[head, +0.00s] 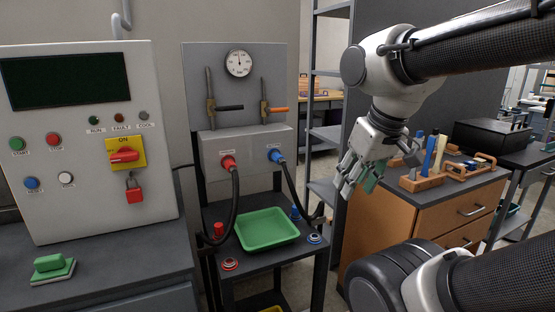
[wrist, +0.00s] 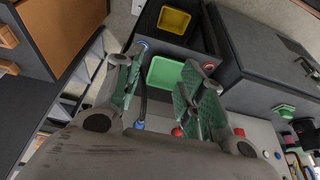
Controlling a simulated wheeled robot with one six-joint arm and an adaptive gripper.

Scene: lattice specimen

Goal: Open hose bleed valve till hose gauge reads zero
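A round white gauge (head: 239,63) is mounted high on the grey panel; its reading is too small to tell. Below it are two valves: the left valve (head: 211,104) has a black lever and the right valve (head: 264,104) an orange lever, both levers pointing right. I cannot tell which is the bleed valve. A red-ended hose (head: 235,195) and a blue-ended hose (head: 288,180) plug into the box below. My gripper (head: 357,184) is in the air right of the panel, apart from the valves. In the wrist view my gripper (wrist: 165,68) is open and empty.
A green tray (head: 267,229) sits on the dark stand below the hoses. A control cabinet (head: 85,195) with buttons stands left. A wooden drawer cabinet (head: 420,225) with tools is at right, and a shelf rack (head: 322,135) stands behind. The space before the valves is clear.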

